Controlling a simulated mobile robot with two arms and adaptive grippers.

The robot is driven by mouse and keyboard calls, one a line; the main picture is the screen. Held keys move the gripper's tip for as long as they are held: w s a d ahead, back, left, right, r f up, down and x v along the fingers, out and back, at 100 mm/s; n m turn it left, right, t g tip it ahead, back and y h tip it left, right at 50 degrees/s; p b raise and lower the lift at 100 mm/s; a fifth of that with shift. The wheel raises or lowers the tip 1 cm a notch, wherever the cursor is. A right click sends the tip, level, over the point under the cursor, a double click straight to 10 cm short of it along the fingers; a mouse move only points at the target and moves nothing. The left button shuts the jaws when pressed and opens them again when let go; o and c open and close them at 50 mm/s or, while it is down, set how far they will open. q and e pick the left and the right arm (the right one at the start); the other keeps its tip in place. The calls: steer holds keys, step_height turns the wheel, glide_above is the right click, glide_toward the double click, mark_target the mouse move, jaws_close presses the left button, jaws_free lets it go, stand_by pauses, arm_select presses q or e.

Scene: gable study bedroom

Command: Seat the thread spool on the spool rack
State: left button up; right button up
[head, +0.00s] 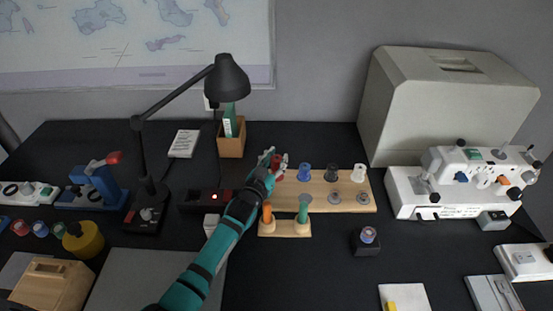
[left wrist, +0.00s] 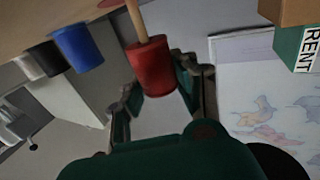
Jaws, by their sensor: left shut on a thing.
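The red thread spool (left wrist: 152,68) is between the fingers of my left gripper (left wrist: 160,88), which is shut on it. In the head view the red spool (head: 277,172) shows partly behind my left gripper (head: 276,163), at the left end of the wooden spool rack (head: 320,188). In the left wrist view a wooden peg (left wrist: 137,22) runs from a reddish disc at the rack to the spool's end. A length of bare peg shows between disc and spool. The spool lines up with the peg; how far it is around it is hidden. My right gripper is not in view.
Blue (head: 305,172), dark (head: 332,172) and white (head: 358,171) spools stand on the rack to the right. A small wooden stand (head: 285,230) with orange and green handles is in front. A pen box (head: 231,146) and desk lamp (head: 228,80) are behind left.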

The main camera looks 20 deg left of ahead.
arm_select(q)
steer(key=shift+f, duration=0.35)
steer(key=o, duration=1.1)
steer(key=shift+s+f, duration=0.1)
steer(key=shift+s+f, duration=0.1)
steer(key=shift+s, duration=0.25)
steer(key=s, duration=0.4)
steer(key=s+a, duration=0.1)
steer(key=s, duration=0.1)
steer(key=shift+s, duration=0.4)
